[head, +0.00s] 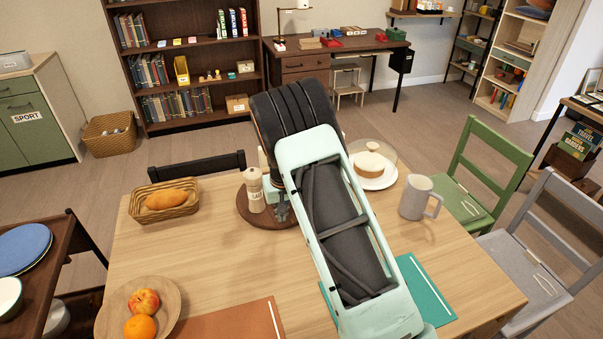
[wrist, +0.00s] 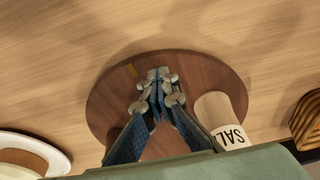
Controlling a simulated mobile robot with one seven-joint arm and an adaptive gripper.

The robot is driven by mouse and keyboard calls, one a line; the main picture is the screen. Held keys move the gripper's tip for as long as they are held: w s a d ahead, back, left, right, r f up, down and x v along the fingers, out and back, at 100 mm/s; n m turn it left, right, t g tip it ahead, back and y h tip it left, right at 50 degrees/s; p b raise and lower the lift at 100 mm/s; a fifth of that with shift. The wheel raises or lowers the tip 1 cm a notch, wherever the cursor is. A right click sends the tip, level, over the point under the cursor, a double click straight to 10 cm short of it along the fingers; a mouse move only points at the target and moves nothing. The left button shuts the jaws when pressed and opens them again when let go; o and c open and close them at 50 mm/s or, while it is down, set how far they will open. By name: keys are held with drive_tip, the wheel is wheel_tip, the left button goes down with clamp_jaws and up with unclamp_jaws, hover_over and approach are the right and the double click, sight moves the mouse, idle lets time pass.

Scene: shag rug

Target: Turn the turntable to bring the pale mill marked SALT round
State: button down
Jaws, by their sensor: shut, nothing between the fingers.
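The dark brown round turntable (head: 243,209) lies on the wooden table, partly hidden by my arm in the head view. It also shows in the wrist view (wrist: 205,72), with a small yellowish mark near its rim. The pale mill marked SALT (head: 254,192) stands upright on it, left of my gripper. In the wrist view the mill (wrist: 217,112) is at the right, its label partly cut off. My gripper (head: 282,214) is shut and empty over the turntable, close to the mill. In the wrist view its fingertips (wrist: 157,82) meet, apart from the mill; contact with the turntable is unclear.
A bread basket (head: 164,200) is left of the turntable. A cake on a white plate (head: 378,182) and a grey mug (head: 418,198) stand right of my arm. A fruit plate (head: 170,310) and an orange-brown mat (head: 232,322) lie in front. The tabletop before the turntable is clear.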

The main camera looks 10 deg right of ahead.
drive_tip(key=shift+s+d+f, duration=0.1)
drive_tip(key=shift+f, duration=0.05)
drive_tip(key=shift+d+b, duration=0.3)
drive_tip(key=shift+d, duration=0.5)
idle(0.4)
drive_tip(key=shift+w+d+b, duration=0.25)
drive_tip(key=shift+d+b, duration=0.15)
drive_tip(key=shift+d, duration=0.4)
drive_tip(key=shift+w+d+b, duration=0.3)
drive_tip(key=shift+w+d, duration=0.05)
drive_tip(key=shift+d, duration=0.25)
drive_tip(key=shift+w+d, duration=0.1)
idle(0.3)
